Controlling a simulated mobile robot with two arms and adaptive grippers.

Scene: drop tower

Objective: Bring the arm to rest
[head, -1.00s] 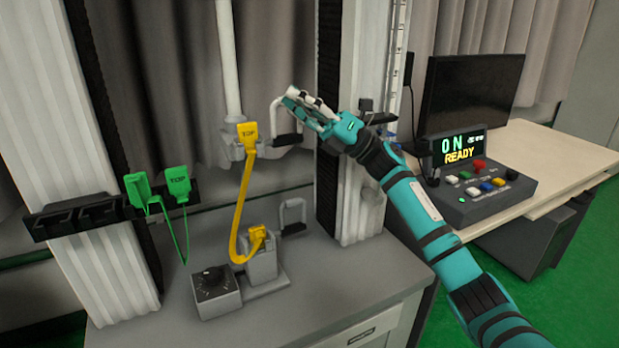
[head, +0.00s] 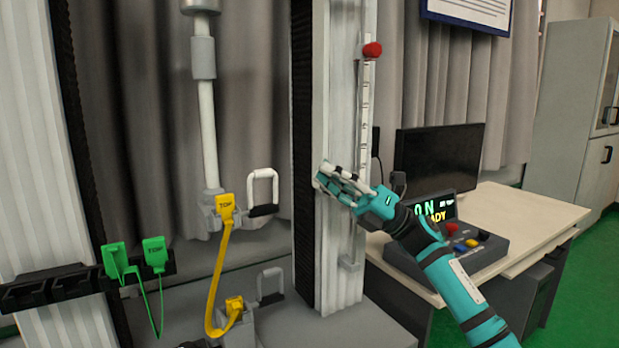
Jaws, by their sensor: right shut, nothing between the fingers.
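My right gripper (head: 322,178) is shut and empty, in front of the white ribbed column at the middle of the head view. My right arm comes in from the lower right and partly hides the control box. The upper clamp handle (head: 263,190), white with a black grip, is to the left of the gripper, apart from it. My left gripper is not in view.
A yellow strap (head: 218,270) joins the upper and lower fittings. Green plugs (head: 154,252) hang on a black rack (head: 60,288) at left. The control box (head: 470,258) and monitor (head: 438,162) stand on the desk (head: 530,212) at right. A red knob (head: 372,50) is above the gripper.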

